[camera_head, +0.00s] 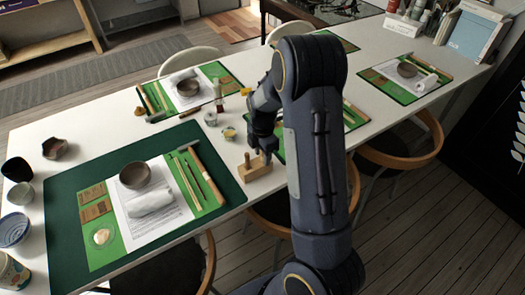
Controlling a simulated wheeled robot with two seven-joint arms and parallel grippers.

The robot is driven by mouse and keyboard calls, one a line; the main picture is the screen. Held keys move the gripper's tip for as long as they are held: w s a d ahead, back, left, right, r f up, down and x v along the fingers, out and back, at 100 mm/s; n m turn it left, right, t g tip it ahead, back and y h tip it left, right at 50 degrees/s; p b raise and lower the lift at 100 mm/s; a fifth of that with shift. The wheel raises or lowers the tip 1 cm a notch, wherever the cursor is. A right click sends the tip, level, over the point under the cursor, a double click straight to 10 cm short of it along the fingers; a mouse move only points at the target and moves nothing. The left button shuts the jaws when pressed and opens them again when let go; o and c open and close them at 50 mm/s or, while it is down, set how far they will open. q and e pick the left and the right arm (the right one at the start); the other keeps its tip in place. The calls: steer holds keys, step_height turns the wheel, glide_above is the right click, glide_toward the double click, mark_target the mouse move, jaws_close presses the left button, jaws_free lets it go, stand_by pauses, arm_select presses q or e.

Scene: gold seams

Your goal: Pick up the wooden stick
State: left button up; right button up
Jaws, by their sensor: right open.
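Thin wooden sticks lie side by side on the green right part of the near mat; one is at the left (186,184) and another is beside it (200,177). Which one the task means I cannot tell. My right gripper (262,152) points down over a small wooden block stand (254,168), to the right of the sticks and apart from them. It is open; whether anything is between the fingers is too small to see. My right arm hides part of the mat behind it. My left gripper is not in view.
The near dark green mat (62,207) also bears a grey bowl (135,175), a rolled white cloth (150,202) and a dark-headed tool (184,147). Small jars (211,118) stand behind the gripper. Several bowls line the table's left edge. Chairs stand along the front edge.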

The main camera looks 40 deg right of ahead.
steer(key=shift+f, duration=0.15)
jaws_close()
